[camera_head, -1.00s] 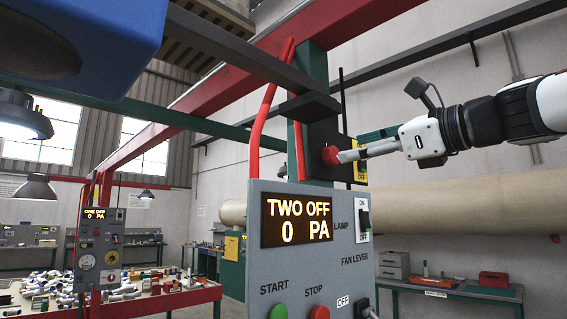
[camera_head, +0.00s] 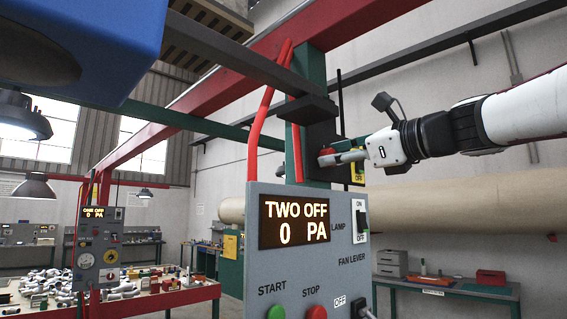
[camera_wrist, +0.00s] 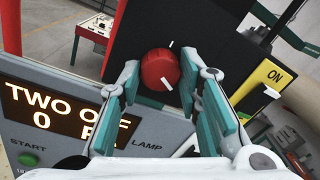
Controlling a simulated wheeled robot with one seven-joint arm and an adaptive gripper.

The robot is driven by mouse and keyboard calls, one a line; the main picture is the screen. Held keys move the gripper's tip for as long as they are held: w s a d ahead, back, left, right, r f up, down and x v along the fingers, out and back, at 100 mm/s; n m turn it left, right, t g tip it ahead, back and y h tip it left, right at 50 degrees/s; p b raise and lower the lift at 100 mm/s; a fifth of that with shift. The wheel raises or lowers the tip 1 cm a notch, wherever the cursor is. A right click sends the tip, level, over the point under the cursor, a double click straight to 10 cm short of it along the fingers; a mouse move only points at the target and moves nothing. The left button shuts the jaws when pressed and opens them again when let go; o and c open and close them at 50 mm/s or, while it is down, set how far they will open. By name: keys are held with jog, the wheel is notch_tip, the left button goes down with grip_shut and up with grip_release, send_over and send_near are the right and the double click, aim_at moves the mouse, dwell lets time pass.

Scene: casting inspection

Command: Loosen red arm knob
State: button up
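The red knob (camera_head: 326,151) is on the dark panel at the green post, above the grey control box. In the wrist view the knob (camera_wrist: 160,70) is round, with a white mark at its top and another lower down. My gripper (camera_head: 335,157) reaches it from the right. In the wrist view my gripper (camera_wrist: 161,72) is open, its green-padded fingers spread on the left and right of the knob. The fingertips are close to the knob's edges; I cannot tell whether they touch it.
The grey control box (camera_head: 305,268) with the "TWO OFF 0 PA" display stands just below my gripper. A yellow ON/OFF label (camera_wrist: 270,80) is right of the knob. A red hose (camera_head: 259,125) hangs left of the post. A thick beige duct (camera_head: 450,195) runs behind.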

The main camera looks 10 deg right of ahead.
jog(key=shift+f+n+b, duration=0.1)
jog(key=shift+n+b, duration=0.2)
jog(key=shift+b, duration=0.1)
jog(key=n+y+b, duration=0.1)
jog(key=n+b, duration=1.2)
jog(key=n, duration=0.5)
jog(key=shift+w+d+f, duration=0.1)
jog(key=shift+n, duration=0.5)
jog(key=o, duration=1.1)
jog(key=shift+o, duration=0.2)
